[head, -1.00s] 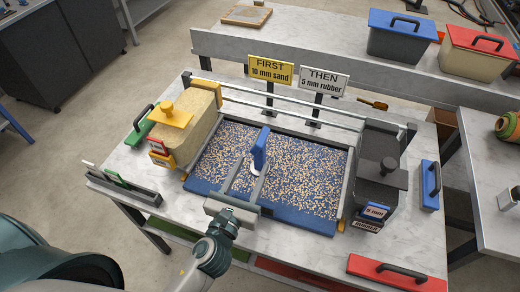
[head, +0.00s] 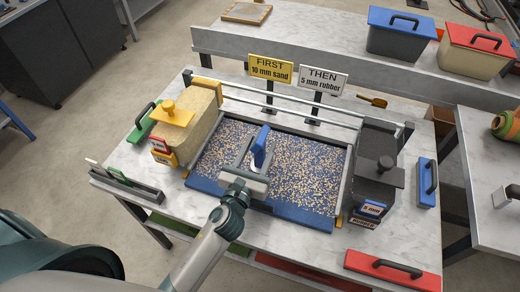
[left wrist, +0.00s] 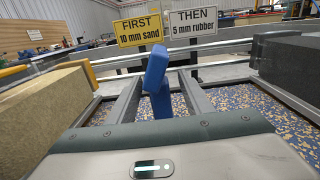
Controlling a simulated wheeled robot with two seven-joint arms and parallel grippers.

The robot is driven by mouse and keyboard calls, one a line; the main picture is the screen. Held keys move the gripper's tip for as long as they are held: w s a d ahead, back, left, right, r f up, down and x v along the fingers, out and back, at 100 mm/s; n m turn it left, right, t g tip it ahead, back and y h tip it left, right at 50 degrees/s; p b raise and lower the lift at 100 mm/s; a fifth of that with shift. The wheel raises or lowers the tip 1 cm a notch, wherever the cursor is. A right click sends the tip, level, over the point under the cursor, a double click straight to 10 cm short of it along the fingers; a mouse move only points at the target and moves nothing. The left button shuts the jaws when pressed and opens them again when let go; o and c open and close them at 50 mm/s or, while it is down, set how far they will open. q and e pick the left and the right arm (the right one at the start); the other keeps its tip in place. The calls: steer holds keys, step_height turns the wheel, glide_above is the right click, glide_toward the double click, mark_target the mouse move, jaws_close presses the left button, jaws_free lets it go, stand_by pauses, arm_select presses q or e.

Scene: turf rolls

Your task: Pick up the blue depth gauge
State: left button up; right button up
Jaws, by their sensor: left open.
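The blue depth gauge (head: 261,147) stands in the tray (head: 302,217) on the speckled blue-and-tan granules. My left gripper (head: 258,157) is open, with its fingers pointing to the back and one on each side of the gauge. In the left wrist view the gauge (left wrist: 157,72) shows between the two grey fingers (left wrist: 162,95), with gaps beside it and its top part tilted. Its foot is hidden behind the gripper. My right gripper is not in view.
A sand block (head: 198,122) with a yellow handle stands left of the tray, a dark block (head: 375,165) to the right. Two signs (head: 272,68) (head: 323,80) and rails stand behind. Red (head: 392,270), green (head: 142,122) and blue (head: 427,183) handled tools lie around the tray.

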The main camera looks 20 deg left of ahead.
arm_select(q)
steer(key=shift+w+f+p, duration=0.15)
steer(key=shift+w+p, duration=0.4)
steer(key=shift+w, duration=1.75)
steer(key=shift+c, duration=0.7)
jaws_close()
